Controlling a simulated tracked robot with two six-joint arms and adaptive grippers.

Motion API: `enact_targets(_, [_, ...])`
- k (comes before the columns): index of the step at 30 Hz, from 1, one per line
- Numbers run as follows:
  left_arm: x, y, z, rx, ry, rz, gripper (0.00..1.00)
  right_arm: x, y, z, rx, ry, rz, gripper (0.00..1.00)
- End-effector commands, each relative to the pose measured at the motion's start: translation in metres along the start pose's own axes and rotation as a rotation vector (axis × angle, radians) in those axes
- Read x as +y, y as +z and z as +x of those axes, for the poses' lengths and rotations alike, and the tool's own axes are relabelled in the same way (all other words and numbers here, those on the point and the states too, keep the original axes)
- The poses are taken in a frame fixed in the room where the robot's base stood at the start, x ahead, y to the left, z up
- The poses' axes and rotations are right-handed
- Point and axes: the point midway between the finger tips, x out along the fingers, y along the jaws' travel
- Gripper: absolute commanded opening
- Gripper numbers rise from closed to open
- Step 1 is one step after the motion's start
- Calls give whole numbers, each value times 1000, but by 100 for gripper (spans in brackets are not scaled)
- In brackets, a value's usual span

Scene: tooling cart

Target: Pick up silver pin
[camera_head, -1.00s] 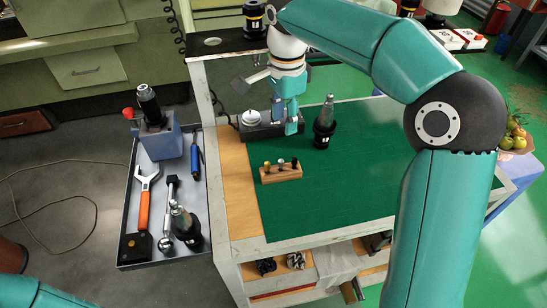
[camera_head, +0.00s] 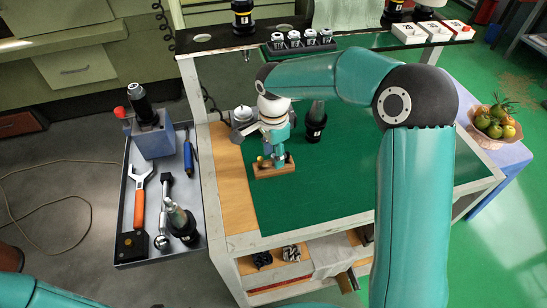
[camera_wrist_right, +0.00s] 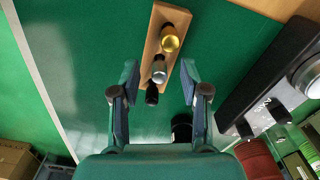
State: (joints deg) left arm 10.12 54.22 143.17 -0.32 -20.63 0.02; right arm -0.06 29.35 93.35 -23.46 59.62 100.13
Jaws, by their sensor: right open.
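The silver pin (camera_wrist_right: 159,73) stands in a small wooden block (camera_wrist_right: 154,29), between a gold pin (camera_wrist_right: 170,40) and a black pin (camera_wrist_right: 152,95). In the head view the block (camera_head: 264,174) lies on the green mat, and the gripper hides the silver pin there. My right gripper (camera_head: 277,152) is open above the block. In the right wrist view its fingers (camera_wrist_right: 160,80) are on either side of the silver pin, apart from it. Only part of my left arm shows at the lower left; its gripper is out of view.
A dark tool holder (camera_head: 315,122) stands behind the block, with a round metal piece (camera_head: 242,115) to the left. A tool tray (camera_head: 131,249) hangs at the cart's left side. A fruit bowl (camera_head: 489,141) is at the right. The front of the green mat (camera_head: 310,205) is clear.

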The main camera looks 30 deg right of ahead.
Motion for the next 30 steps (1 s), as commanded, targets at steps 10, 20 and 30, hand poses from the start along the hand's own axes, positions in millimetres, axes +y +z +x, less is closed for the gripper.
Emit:
enact_targets(10, [1, 0, -2, 0, 0, 0, 45, 0, 0, 15, -1, -1, 1, 45])
enact_targets(20, [1, 0, -2, 0, 0, 0, 45, 0, 0, 15, -1, -2, 0, 0])
enact_targets(30, [1, 0, -2, 0, 0, 0, 45, 0, 0, 14, 0, -2, 1, 0])
